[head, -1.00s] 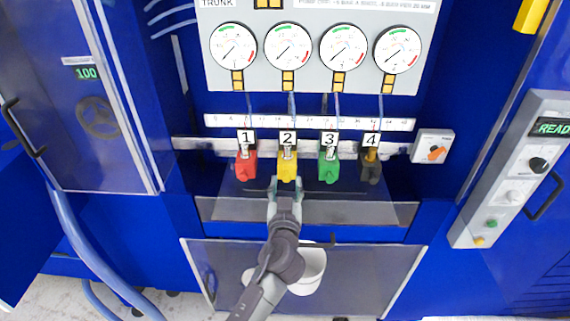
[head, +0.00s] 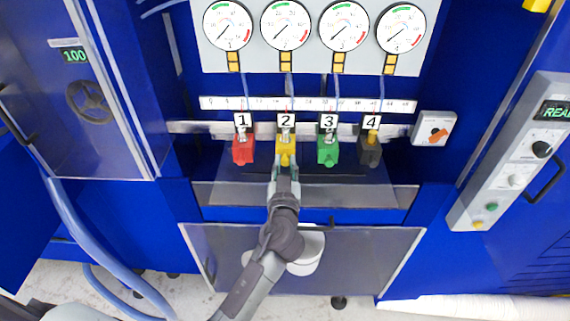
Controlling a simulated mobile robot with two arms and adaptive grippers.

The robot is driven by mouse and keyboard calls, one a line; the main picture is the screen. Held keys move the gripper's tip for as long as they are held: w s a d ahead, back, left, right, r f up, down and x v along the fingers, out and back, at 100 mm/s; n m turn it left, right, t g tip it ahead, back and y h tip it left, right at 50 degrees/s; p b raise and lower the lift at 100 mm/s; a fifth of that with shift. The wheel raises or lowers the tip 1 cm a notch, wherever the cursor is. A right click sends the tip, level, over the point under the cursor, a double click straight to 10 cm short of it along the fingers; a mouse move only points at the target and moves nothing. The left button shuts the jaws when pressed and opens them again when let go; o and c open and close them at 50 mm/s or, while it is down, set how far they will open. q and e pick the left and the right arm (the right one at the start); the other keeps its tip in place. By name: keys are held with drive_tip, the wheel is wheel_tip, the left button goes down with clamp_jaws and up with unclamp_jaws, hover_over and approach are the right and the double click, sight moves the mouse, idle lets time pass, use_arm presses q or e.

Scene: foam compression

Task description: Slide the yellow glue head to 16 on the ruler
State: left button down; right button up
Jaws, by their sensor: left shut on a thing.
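The yellow glue head (head: 285,148), labelled 2, hangs on the metal rail between the red head (head: 243,150) and the green head (head: 328,150). My left gripper (head: 285,170) is shut on its lower part from below and in front. The white ruler (head: 307,104) runs just above the rail. Its numbers are too small to read in the head view. My right gripper is not in view.
A black head (head: 370,150), labelled 4, sits right of the green one. A box with an orange knob (head: 434,130) is at the rail's right end. Gauges (head: 285,25) stand above. A clear plate (head: 300,192) lies below the heads. A white bucket (head: 306,252) is partly behind my arm.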

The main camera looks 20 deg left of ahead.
use_arm(q)
drive_tip(key=a, duration=0.2)
drive_tip(key=shift+s+a+b, duration=0.3)
drive_tip(key=shift+s+b, duration=0.1)
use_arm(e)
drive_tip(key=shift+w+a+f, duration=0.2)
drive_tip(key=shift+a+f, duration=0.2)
use_arm(q)
drive_tip(key=c, duration=1)
unclamp_jaws()
drive_tip(key=v, duration=0.7)
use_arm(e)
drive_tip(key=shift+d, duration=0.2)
use_arm(q)
drive_tip(key=shift+s+d, duration=0.1)
drive_tip(key=shift+s, duration=0.1)
